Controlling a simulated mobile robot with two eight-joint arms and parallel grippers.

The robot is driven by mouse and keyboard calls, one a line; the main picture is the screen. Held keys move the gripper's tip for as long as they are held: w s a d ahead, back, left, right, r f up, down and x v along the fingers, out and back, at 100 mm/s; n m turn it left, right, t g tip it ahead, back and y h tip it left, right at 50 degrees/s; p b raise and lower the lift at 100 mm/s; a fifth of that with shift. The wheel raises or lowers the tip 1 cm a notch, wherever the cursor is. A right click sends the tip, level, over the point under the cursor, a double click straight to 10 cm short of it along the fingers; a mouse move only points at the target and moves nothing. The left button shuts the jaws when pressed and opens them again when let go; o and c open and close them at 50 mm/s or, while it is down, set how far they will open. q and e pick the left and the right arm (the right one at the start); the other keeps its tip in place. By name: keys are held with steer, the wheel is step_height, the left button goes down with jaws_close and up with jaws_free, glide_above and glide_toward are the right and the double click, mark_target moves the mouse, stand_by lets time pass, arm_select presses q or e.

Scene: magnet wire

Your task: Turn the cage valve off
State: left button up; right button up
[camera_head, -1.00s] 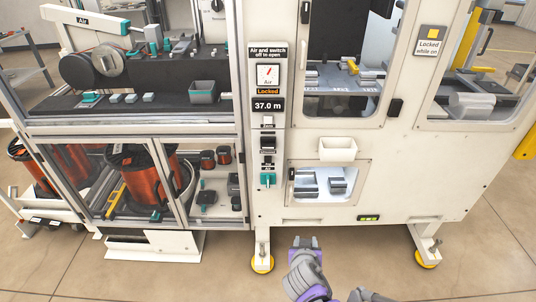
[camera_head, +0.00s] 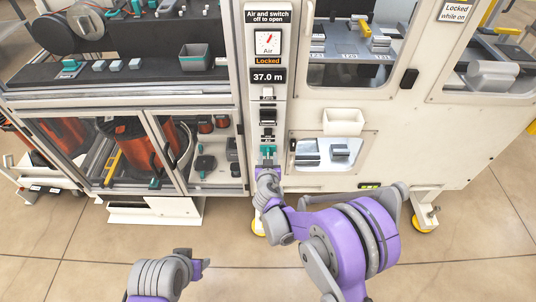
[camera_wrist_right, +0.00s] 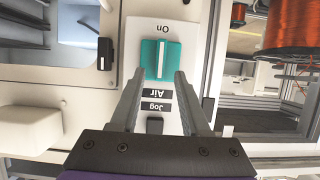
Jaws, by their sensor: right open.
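The cage valve is a teal knob (camera_head: 268,151) low on the narrow control column. In the right wrist view the knob (camera_wrist_right: 160,59) has a white line running up and down in the picture, toward the "On" mark. The "Air" and "Jog" labels show upside down there. My right gripper (camera_wrist_right: 160,75) is open, its two fingers pointing at the knob, one toward each side. I cannot tell whether they touch it. In the head view my right gripper (camera_head: 267,167) partly covers the knob. My left gripper (camera_head: 203,265) is low over the floor, away from the machine; its jaws are unclear.
Above the knob are switches, a "37.0 m" display (camera_head: 267,77), an orange "Locked" sign and an air gauge (camera_head: 267,42). A white bin (camera_head: 342,122) sticks out to the right. Copper spools (camera_head: 140,150) stand behind glass at left. The floor in front is clear.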

mark_target(268, 154)
steer(key=shift+x, duration=1.25)
jaws_close()
